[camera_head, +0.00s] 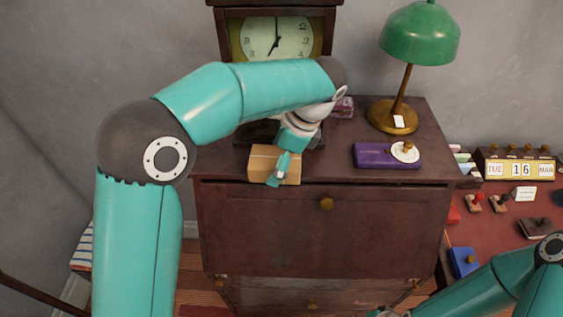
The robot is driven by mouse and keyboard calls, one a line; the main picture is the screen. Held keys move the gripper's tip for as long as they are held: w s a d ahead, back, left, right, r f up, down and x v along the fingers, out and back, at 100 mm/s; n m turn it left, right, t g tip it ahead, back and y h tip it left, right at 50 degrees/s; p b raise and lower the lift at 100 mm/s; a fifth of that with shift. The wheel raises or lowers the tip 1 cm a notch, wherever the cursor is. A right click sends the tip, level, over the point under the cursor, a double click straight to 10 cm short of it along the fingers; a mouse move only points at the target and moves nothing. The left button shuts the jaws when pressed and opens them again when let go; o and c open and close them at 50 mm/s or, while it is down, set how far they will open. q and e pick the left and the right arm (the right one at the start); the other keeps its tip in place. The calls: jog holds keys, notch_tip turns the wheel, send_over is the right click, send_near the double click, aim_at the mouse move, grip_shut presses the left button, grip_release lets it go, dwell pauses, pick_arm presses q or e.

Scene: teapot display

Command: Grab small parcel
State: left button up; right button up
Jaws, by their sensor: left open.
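The small parcel (262,159) is a brown cardboard box near the front edge of the dark wooden cabinet top (345,171). My left arm reaches in from the left and over the cabinet. My left gripper (279,176) points down at the parcel's front right part and covers some of it. It is open; one finger shows in front of the parcel, and the other is hidden. I cannot tell whether it touches the box. My right arm shows at the lower right; its gripper is mostly cut off at the bottom edge.
A clock (277,38) stands behind my left arm. A green lamp (419,32) stands at the back right of the cabinet. A purple box (378,157) with a round white piece (405,152) lies right of the parcel. A lower red desk with a calendar (518,168) and stamps is at right.

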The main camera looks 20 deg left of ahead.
pick_arm(q)
jog(key=shift+f, duration=0.1)
dwell(0.3)
jog(key=c, duration=1.3)
jog(key=shift+o, duration=0.2)
